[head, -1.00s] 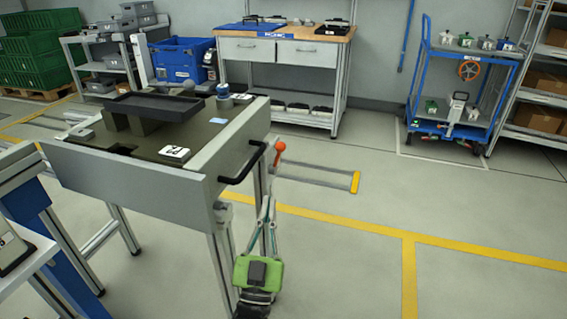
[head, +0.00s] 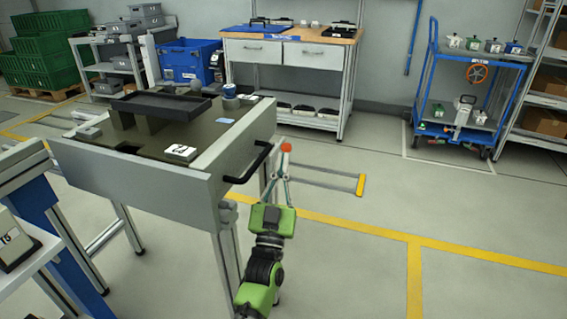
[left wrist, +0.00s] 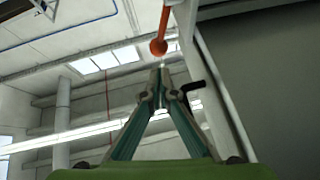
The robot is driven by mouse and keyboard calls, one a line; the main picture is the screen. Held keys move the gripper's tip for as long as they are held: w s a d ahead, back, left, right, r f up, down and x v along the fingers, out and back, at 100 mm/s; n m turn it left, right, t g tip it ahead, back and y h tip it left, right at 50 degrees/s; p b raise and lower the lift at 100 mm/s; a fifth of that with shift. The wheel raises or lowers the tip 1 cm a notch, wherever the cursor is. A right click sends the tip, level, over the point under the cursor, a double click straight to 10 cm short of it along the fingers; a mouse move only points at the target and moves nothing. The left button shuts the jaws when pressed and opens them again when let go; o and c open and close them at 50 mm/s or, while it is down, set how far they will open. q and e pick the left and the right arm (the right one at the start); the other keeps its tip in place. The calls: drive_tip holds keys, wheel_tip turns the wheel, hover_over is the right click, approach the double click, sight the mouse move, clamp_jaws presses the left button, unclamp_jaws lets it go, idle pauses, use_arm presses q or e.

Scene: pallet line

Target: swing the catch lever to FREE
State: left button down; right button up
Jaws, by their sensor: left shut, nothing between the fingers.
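The catch lever with its orange-red knob (head: 286,147) is at the right side of the grey workstation, beside the black handle. In the left wrist view the orange lever (left wrist: 158,47) hangs down with its round knob just beyond the fingertips. My left gripper (head: 278,172) is below the knob in the head view, pointing up, with its fingers together and empty. In the left wrist view the fingertips (left wrist: 161,78) are close below the knob; I cannot tell whether they touch it. The FREE marking is not readable. My right gripper does not show.
The workstation (head: 140,185) has a black bar handle (head: 248,165) on its near right edge, close to my left gripper. A dark tray (head: 160,106) stands on its top. A yellow-ended rail frame (head: 360,184) lies behind. The floor to the right is open.

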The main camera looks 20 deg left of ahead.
use_arm(q)
drive_tip(key=shift+w+a+f, duration=0.15)
drive_tip(key=shift+w, duration=0.8)
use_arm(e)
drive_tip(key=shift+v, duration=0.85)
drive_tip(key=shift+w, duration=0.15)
